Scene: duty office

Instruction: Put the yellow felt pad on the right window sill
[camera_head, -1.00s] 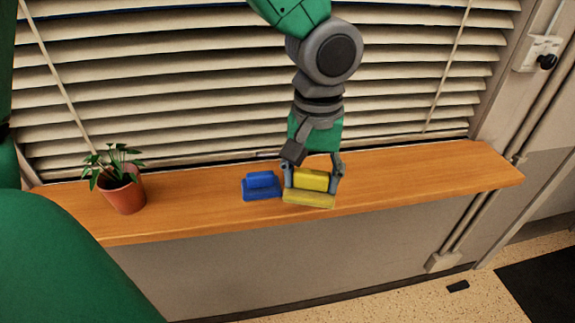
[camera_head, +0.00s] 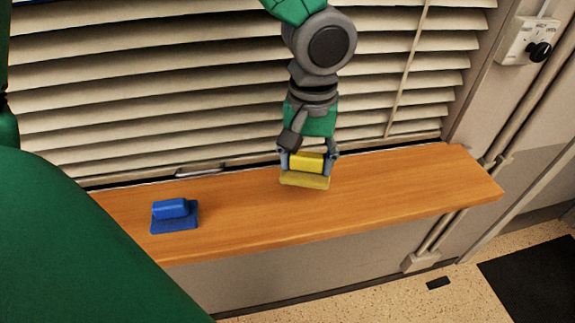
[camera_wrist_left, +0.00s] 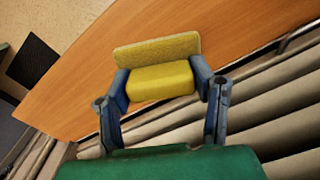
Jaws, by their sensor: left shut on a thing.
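The yellow felt pad (camera_head: 305,180) has a raised yellow grip block on a flat felt base. My left gripper (camera_head: 307,160) is shut on that block, and the pad is over the wooden window sill (camera_head: 400,185). In the left wrist view the pad (camera_wrist_left: 158,46) sits between the two fingers of my left gripper (camera_wrist_left: 160,85). I cannot tell whether the pad touches the sill or is just above it. My right gripper is not in view.
A blue pad (camera_head: 175,216) of like shape lies on the sill to the left. Slatted blinds (camera_head: 150,90) hang behind the sill. The sill is clear to the right of the yellow pad. A wall switch box (camera_head: 528,42) and pipes are at the right.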

